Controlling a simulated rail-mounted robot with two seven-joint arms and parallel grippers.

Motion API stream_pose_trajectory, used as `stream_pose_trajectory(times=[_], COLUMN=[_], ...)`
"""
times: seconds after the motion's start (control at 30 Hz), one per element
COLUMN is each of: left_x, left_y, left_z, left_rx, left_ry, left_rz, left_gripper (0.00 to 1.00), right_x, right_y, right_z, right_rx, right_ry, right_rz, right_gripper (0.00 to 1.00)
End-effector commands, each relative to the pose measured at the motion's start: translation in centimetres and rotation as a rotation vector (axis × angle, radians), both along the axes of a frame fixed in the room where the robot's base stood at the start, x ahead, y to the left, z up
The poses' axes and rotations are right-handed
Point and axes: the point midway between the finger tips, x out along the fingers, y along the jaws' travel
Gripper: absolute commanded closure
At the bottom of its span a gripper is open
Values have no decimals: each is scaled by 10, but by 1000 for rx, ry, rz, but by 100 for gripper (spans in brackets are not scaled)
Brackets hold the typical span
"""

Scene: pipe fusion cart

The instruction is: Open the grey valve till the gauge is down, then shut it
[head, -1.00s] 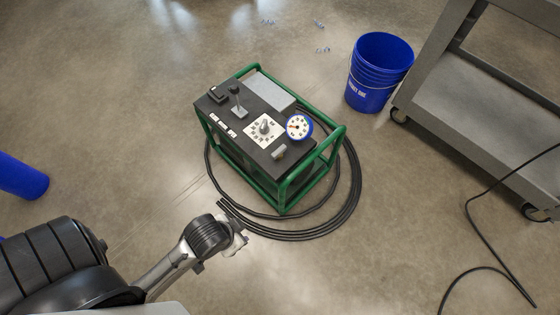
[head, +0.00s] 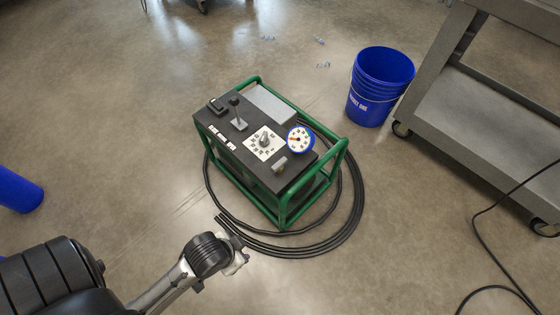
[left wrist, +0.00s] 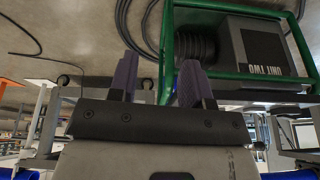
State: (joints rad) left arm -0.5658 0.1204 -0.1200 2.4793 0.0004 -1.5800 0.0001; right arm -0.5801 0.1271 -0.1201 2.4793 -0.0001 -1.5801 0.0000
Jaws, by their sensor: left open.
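The black-topped cart unit (head: 228,148) with a green tube frame stands mid-floor. On its top, a blue-rimmed gauge (head: 300,139) faces up with a reddish mark left of centre; its reading is too small to tell. Left of the gauge is a grey knob (head: 264,139) on a white marked plate. Below the gauge is a small grey handle (head: 280,164). I cannot tell which of these is the valve. My left gripper (head: 240,257) is in front of the cart, apart from it. In the left wrist view its two fingers (left wrist: 157,82) are spread and empty, below the green frame.
Black hose loops (head: 340,215) lie on the floor around the cart. A blue bucket (head: 380,87) stands behind right, beside a grey shelf trolley (head: 490,110). A black lever (head: 238,113) and a switch box (head: 217,104) are on the unit's top.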

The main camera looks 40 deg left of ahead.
Motion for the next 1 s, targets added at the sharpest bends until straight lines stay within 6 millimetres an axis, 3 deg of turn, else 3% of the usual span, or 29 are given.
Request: stream_pose_trajectory(times=[0.2, 0.37, 0.57, 0.73, 0.87, 1.0], left_x=[41, 67, 101, 127, 133, 140], left_y=[23, 48, 107, 151, 155, 142], left_z=[76, 102, 108, 97, 76, 64], left_rx=[110, 298, 670, 1069, 1312, 1538], left_ry=[-103, -99, -133, -182, -198, -219], left_rz=[-99, -260, -440, -832, -1184, -1532], left_gripper=[55, 55, 55, 55, 55, 55], right_x=[0, 0, 0, 0, 0, 0], right_y=[0, 1, 2, 3, 3, 3], right_z=[54, 92, 122, 132, 128, 128], right_rx=[1, 3, 9, 11, 11, 11], right_ry=[1, -3, -3, -2, -1, 1], right_rz=[-1, -2, -6, -7, -7, -7], right_gripper=[37, 37, 37, 37, 37, 37])
